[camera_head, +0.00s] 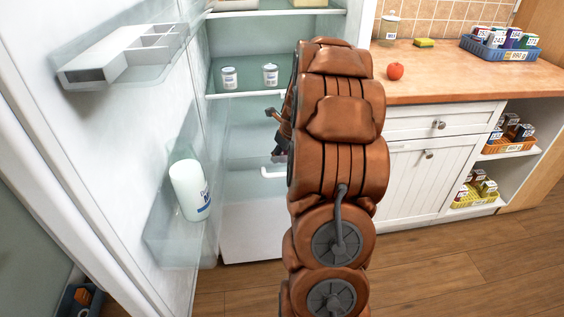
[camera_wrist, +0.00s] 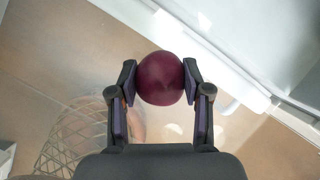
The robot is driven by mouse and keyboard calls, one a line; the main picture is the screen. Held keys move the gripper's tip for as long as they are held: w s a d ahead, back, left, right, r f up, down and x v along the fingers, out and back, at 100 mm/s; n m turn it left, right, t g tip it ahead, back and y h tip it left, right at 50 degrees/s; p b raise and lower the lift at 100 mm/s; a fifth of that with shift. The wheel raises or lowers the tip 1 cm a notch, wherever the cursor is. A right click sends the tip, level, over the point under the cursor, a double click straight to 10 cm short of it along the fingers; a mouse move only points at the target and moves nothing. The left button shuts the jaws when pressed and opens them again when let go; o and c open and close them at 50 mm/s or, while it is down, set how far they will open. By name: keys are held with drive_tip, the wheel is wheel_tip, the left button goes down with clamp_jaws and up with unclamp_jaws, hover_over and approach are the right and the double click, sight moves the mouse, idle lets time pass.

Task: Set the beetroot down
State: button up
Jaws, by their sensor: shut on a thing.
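The beetroot (camera_wrist: 160,78) is a round, dark purple ball in the wrist view. My gripper (camera_wrist: 160,80) has a finger on each side of it and is shut on it. A pale see-through surface shows beyond the beetroot in the wrist view, with a wire basket shape at the lower left. In the head view my arm reaches into the open fridge (camera_head: 255,120). Part of my gripper (camera_head: 278,135) shows at the arm's left edge, and the beetroot is hidden there.
The fridge door stands open on the left with a white bottle (camera_head: 188,190) in its shelf. Two small jars (camera_head: 229,77) (camera_head: 270,75) stand on a fridge shelf.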

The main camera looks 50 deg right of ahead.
drive_tip(key=shift+f, duration=1.7)
drive_tip(key=shift+f, duration=0.1)
drive_tip(key=o, duration=1.2)
drive_tip(key=v, duration=1.2)
